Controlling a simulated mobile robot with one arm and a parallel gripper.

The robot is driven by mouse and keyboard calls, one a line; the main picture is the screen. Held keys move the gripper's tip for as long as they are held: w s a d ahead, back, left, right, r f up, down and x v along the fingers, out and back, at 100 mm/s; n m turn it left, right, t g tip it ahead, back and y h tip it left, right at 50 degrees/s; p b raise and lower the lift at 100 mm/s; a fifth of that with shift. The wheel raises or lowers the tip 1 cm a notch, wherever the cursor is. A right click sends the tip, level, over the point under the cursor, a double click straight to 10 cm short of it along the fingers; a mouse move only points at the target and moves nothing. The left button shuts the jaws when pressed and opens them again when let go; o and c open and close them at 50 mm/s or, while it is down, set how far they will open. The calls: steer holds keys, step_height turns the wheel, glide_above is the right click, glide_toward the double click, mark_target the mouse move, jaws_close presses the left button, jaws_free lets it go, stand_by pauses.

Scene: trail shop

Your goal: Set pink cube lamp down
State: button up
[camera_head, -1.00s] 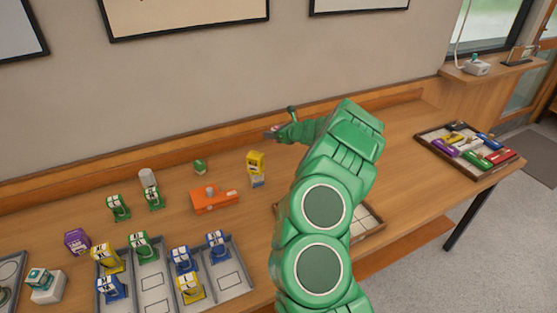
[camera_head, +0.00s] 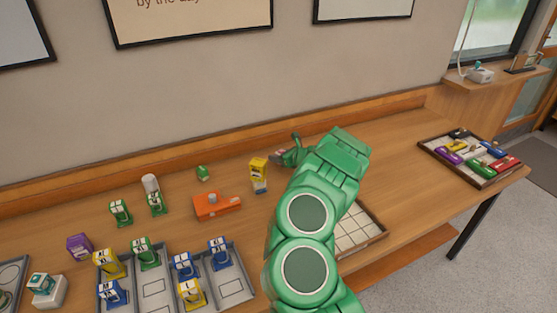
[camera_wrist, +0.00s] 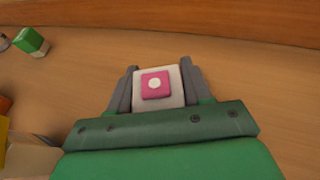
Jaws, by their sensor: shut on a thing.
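The pink cube lamp (camera_wrist: 157,86) shows in the wrist view as a pale block with a pink square and a white round dot on it. My gripper (camera_wrist: 158,90) is shut on it, with a grey finger on each side. Whether the lamp touches the wood below cannot be told. There the lamp is mostly hidden by my green arm and too small to make out.
An orange device (camera_head: 214,207) and a small green block (camera_head: 203,173) are further left. A gridded tray (camera_head: 372,236) lies partly behind my arm.

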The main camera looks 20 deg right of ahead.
steer(key=shift+f, duration=0.95)
steer(key=shift+f, duration=0.1)
steer(key=o, duration=1.1)
steer(key=shift+r, duration=0.2)
steer(key=shift+s+d+r, duration=0.25)
steer(key=shift+s+d, duration=0.1)
steer(key=shift+s, duration=0.2)
steer(key=shift+v, duration=5.35)
steer(key=shift+a+r, duration=0.1)
steer(key=shift+a, duration=0.1)
